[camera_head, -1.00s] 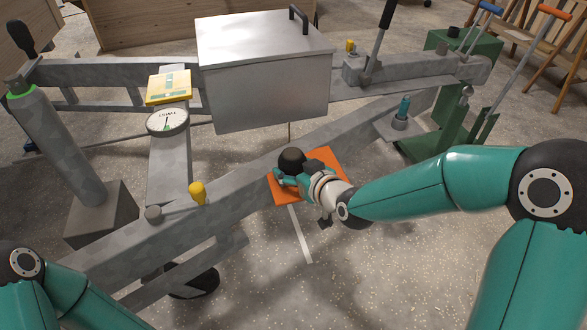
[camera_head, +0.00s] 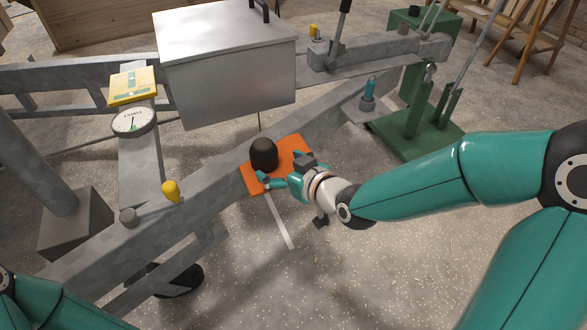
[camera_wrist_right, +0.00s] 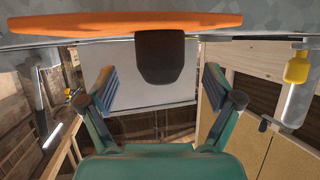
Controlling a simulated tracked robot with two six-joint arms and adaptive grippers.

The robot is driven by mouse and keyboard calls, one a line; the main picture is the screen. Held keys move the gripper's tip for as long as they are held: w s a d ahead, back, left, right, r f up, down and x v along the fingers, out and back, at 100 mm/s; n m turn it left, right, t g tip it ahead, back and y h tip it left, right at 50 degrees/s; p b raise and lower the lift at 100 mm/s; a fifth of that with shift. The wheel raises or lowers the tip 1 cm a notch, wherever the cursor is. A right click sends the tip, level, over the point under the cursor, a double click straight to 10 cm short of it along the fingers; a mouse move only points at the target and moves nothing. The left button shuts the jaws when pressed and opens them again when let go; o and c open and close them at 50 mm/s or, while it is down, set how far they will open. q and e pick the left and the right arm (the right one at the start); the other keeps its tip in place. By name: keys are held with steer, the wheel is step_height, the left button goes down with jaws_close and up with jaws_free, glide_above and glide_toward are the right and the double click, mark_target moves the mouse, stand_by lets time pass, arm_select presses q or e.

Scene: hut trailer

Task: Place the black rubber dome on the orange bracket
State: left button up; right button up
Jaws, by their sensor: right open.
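The black rubber dome (camera_head: 264,152) stands upright on the orange bracket (camera_head: 294,145), a flat plate on the grey trailer beam. In the right wrist view, which is upside down, the dome (camera_wrist_right: 160,57) meets the face of the orange bracket (camera_wrist_right: 90,23). My right gripper (camera_head: 281,171) is open and empty beside the dome, on its right and near side. In the wrist view its fingers (camera_wrist_right: 159,88) are spread with a gap on each side of the dome, not touching it. My left gripper is out of view; only part of my left arm shows at lower left.
A metal box (camera_head: 225,75) stands behind the bracket. A yellow-capped pin (camera_head: 171,191), a round gauge (camera_head: 134,121) and a yellow level (camera_head: 135,86) are on the frame to the left. A teal-topped fitting (camera_head: 368,93) is at right. Open floor (camera_head: 350,270) lies in front.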

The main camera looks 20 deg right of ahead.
steer(key=v, duration=0.5)
steer(key=s+a+f+m+g, duration=0.1)
steer(key=s+f+g, duration=0.15)
steer(key=f, duration=0.75)
steer(key=s+a+f+m+g, duration=0.15)
steer(key=f+g, duration=0.25)
steer(key=f, duration=0.5)
steer(key=s+a+f+m+g, duration=0.2)
steer(key=s+f+g, duration=0.4)
steer(key=s+f, duration=0.7)
step_height(320, 180, down, 3)
steer(key=shift+s+f+m, duration=0.1)
steer(key=shift+s+m, duration=0.15)
steer(key=shift+m, duration=0.3)
steer(key=shift+a, duration=0.1)
